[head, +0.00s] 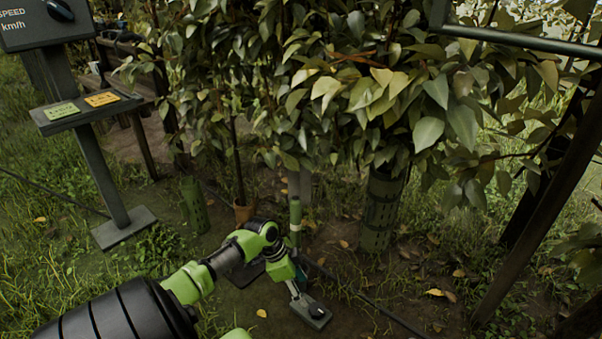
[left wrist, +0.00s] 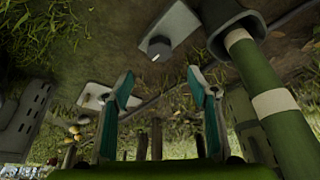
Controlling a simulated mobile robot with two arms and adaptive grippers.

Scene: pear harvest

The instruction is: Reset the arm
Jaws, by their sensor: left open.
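My left arm reaches in from the bottom left of the head view and bends down near the ground below the tree. My left gripper (head: 300,276) is low there, small and partly hidden by its own arm. In the left wrist view, my left gripper (left wrist: 163,88) shows two teal-lined fingers spread apart with nothing between them. A grey plate with a dark knob (head: 314,312) lies on the ground just below it; a similar plate (left wrist: 168,28) shows beyond the fingers in the wrist view. My right gripper is not in view.
A leafy tree (head: 370,95) hangs over the work area, with green mesh guards (head: 383,212) around trunks. A stand with a SPEED panel (head: 42,22) and green and orange labels is at left. A dark slanted post (head: 550,200) stands at right. Open grass lies at left.

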